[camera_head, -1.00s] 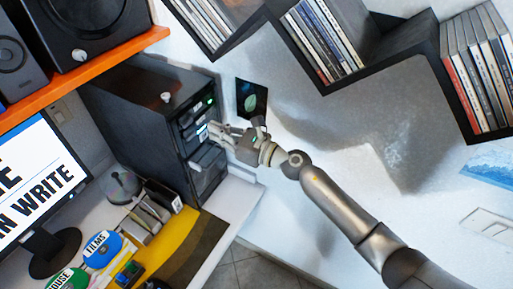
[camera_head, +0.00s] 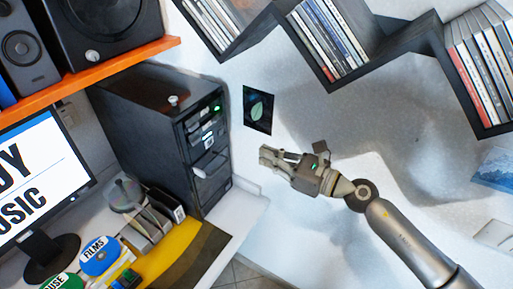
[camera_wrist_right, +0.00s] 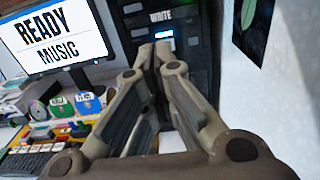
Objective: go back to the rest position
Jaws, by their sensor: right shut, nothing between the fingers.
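My right gripper (camera_head: 265,156) is in the head view, to the right of the black computer tower (camera_head: 130,110) and apart from it. Its fingers are together and empty, pointing left toward the tower. A tray or flap (camera_head: 210,164) sticks out from the tower front in the head view. My left gripper is not in view.
A monitor (camera_head: 40,180) reads MUSIC at left. Speakers stand on an orange shelf (camera_head: 120,60). Wall shelves (camera_head: 400,40) hold discs at the top right.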

